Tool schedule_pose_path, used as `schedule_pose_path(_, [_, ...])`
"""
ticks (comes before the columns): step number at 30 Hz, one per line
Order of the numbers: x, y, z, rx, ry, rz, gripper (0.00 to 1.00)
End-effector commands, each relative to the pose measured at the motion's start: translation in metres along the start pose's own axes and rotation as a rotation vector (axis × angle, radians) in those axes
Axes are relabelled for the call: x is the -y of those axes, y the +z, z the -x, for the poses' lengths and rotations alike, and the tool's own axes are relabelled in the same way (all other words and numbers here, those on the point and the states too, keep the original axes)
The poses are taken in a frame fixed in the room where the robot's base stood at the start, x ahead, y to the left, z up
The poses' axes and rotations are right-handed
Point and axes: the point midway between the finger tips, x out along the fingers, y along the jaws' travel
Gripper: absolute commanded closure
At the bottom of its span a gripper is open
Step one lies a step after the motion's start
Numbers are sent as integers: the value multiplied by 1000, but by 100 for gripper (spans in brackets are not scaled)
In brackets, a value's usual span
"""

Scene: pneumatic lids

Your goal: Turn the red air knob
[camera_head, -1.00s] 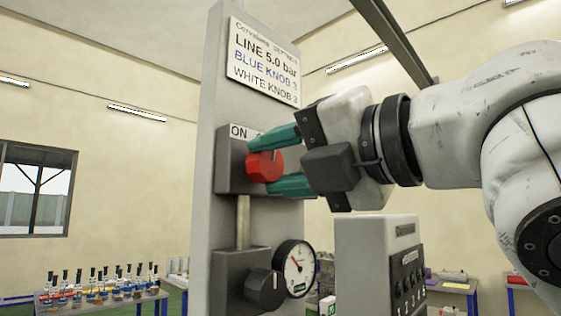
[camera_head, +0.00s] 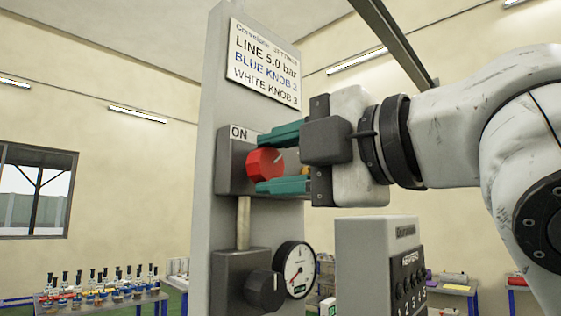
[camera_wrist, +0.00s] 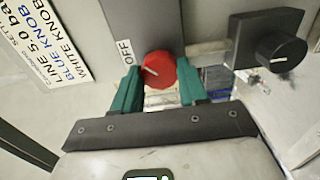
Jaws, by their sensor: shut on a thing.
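The red air knob (camera_head: 264,164) is on a grey switch box (camera_head: 228,178) fixed to the tall grey panel. A label reading ON shows at the box's upper left in the head view. My gripper (camera_head: 279,160) reaches in from the right, its green fingers above and below the knob, shut on it. In the wrist view the knob (camera_wrist: 158,70) sits between the two green fingertips (camera_wrist: 158,86). The exact contact between fingers and knob is partly hidden.
Below the box, a pipe leads to a black knob (camera_head: 265,291) beside a round pressure gauge (camera_head: 294,269). A sign (camera_head: 264,63) is above. A grey cabinet (camera_head: 378,268) stands below my arm. A table with bottles (camera_head: 100,283) is far left.

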Motion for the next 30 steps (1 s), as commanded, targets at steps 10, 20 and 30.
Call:
schedule_pose_path(10, [1, 2, 0, 3, -3, -11, 88])
schedule_pose_path(20, [1, 1, 0, 2, -2, -8, 34])
schedule_pose_path(30, [1, 1, 5, 1, 0, -6, 32])
